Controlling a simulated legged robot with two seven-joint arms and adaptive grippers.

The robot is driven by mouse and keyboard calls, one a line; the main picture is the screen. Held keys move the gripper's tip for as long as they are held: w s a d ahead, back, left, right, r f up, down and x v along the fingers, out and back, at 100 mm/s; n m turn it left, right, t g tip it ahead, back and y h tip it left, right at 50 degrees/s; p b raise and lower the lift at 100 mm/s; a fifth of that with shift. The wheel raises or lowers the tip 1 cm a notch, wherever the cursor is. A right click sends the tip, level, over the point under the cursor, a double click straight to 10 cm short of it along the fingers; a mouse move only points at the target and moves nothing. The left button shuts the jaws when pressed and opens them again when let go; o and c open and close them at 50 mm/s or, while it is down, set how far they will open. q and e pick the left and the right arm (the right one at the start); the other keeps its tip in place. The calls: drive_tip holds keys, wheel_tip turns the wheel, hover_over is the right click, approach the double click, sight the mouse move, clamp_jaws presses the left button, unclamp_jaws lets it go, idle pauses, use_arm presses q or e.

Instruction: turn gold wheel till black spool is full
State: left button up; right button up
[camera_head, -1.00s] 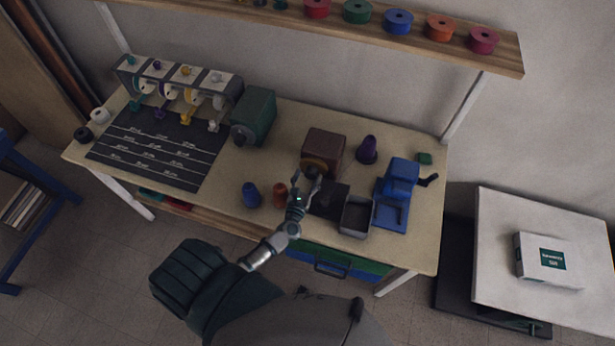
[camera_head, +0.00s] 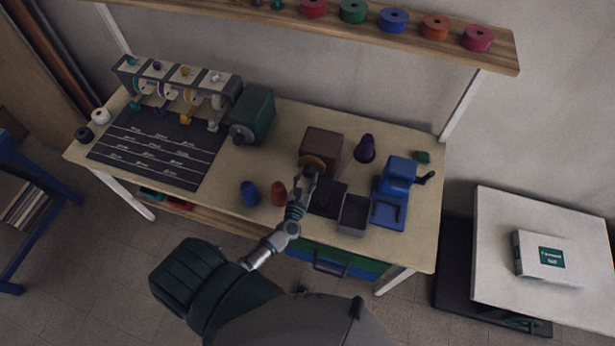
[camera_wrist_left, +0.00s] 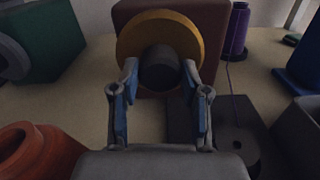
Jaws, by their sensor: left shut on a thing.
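The gold wheel (camera_head: 313,162) is on the front of a brown box (camera_head: 325,143) on the table. In the left wrist view the gold wheel (camera_wrist_left: 158,22) has a dark round hub (camera_wrist_left: 160,69) at its centre. My left gripper (camera_head: 310,174) is at the wheel, its two fingertips on either side of the hub, shut on the wheel's hub part. A small black roll (camera_head: 84,134) lies at the table's left end; I cannot tell whether it is the black spool. My right gripper is not in view.
A purple cone (camera_head: 365,150) stands right of the box. A dark plate (camera_head: 328,197), grey tray (camera_head: 353,214) and blue device (camera_head: 393,192) are near. Blue (camera_head: 250,193) and orange (camera_head: 278,192) cones stand left of my gripper. A green machine (camera_head: 254,116) is farther left.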

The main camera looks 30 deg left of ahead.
use_arm(q)
drive_tip(key=m, duration=0.4)
drive_tip(key=shift+p, duration=0.4)
drive_tip(key=m+p, duration=0.1)
drive_tip(key=m, duration=0.4)
drive_tip(key=shift+d, duration=0.1)
drive_tip(key=m+p, duration=0.1)
drive_tip(key=m, duration=0.2)
drive_tip(key=shift+m, duration=0.3)
drive_tip(key=m+p, duration=0.1)
drive_tip(key=m, duration=0.2)
drive_tip(key=shift+f+m, duration=0.15)
drive_tip(key=shift+m, duration=0.15)
drive_tip(key=m+p, duration=0.1)
drive_tip(key=m, duration=0.3)
drive_tip(key=m+p, duration=0.1)
drive_tip(key=m, duration=0.3)
drive_tip(key=shift+f, duration=0.15)
drive_tip(key=shift+s+f+m, duration=0.1)
drive_tip(key=shift+m, duration=0.8)
